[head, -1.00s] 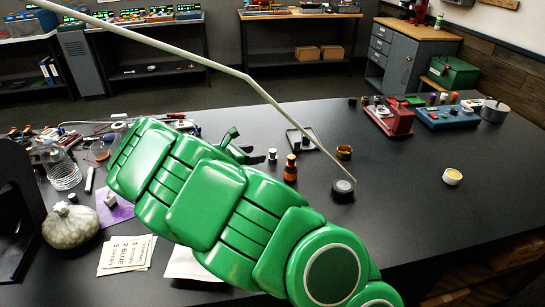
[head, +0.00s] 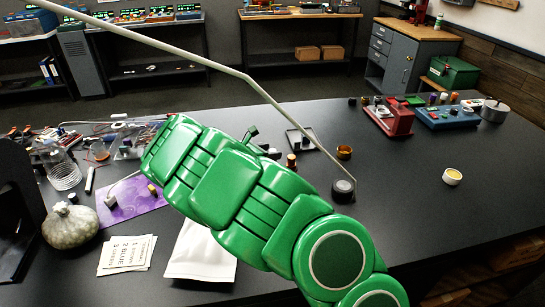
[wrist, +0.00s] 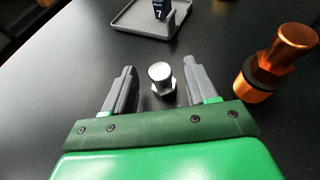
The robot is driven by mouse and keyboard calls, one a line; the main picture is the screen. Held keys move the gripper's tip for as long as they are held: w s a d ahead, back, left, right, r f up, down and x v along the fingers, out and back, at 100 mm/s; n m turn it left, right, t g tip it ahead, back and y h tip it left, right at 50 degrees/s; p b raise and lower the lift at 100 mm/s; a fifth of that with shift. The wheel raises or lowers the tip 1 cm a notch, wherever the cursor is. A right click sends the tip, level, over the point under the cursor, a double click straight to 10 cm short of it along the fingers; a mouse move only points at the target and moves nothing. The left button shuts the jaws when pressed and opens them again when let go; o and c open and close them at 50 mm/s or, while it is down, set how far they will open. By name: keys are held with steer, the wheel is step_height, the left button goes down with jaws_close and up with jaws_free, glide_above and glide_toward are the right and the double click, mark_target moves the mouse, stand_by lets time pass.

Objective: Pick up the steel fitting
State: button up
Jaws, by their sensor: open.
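The steel fitting (wrist: 162,79) is a short, shiny metal piece with a round top and a wider hex-like base. In the wrist view it stands upright on the black table between the two grey fingers of my gripper (wrist: 160,73). The fingers are open, with a visible gap on each side of the fitting. In the head view my green arm covers most of the gripper, and I cannot make out the fitting there.
An orange fitting (wrist: 275,62) with a black band stands close to the right finger. A grey tray (wrist: 125,22) holding a dark piece marked 7 lies beyond the steel fitting. In the head view, a purple mat (head: 130,203) and white pouch (head: 200,262) lie left of my arm.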

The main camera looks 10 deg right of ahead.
steer(key=shift+w+d+f, duration=0.1)
steer(key=shift+d, duration=0.05)
jaws_close()
stand_by(0.4)
